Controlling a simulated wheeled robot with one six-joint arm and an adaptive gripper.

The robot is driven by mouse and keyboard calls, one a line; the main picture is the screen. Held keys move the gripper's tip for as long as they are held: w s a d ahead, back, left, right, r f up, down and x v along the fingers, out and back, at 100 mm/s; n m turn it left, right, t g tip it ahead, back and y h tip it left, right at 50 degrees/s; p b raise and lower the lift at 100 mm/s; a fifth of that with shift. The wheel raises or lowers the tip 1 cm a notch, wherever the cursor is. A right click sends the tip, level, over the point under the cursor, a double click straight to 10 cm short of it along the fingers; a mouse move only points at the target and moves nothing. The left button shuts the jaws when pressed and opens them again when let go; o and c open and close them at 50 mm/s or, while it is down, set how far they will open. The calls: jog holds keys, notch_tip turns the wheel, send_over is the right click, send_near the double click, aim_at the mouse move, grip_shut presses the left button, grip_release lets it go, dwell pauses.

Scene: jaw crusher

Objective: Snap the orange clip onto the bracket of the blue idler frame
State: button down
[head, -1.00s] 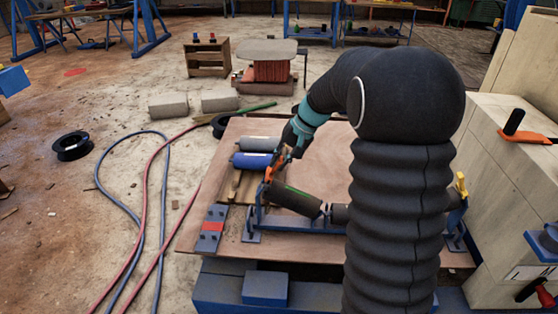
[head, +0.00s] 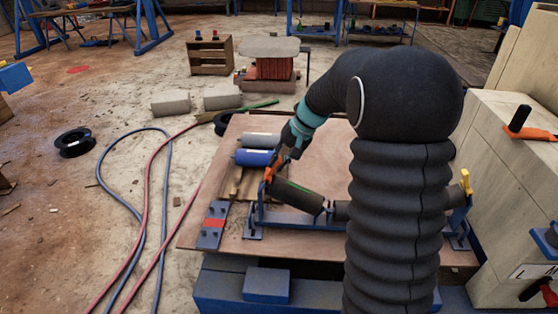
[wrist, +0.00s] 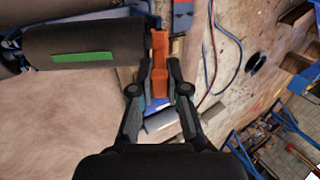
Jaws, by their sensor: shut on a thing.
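The orange clip (wrist: 160,51) is held between the fingertips of my gripper (wrist: 159,88) in the wrist view. In the head view my gripper (head: 277,161) is shut on the clip (head: 268,173), just above the left end of the blue idler frame (head: 290,222). The frame carries dark rollers; the left roller (head: 298,196) has a green mark, which also shows in the wrist view (wrist: 70,37). The clip is close beside this roller's end. Whether the clip touches the bracket cannot be told. My arm hides the middle right of the frame.
A blue roller (head: 254,158) and a grey roller (head: 259,140) lie on the board behind the frame. A blue plate with a red patch (head: 214,224) lies to the left. A yellow clip-like part (head: 465,181) is at the frame's right end. Hoses (head: 150,220) run along the floor.

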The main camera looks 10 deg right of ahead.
jog(key=shift+a+f, duration=0.15)
jog(key=shift+f, duration=0.15)
jog(key=shift+r, duration=0.15)
jog(key=shift+p+v, duration=0.45)
jog(key=shift+v, duration=0.45)
jog(key=shift+b+x, duration=0.75)
jog(key=shift+x, duration=0.5)
dwell(1.2)
jog(key=c, duration=1.1)
grip_release()
jog(key=v, duration=1.2)
jog(key=shift+w, duration=0.15)
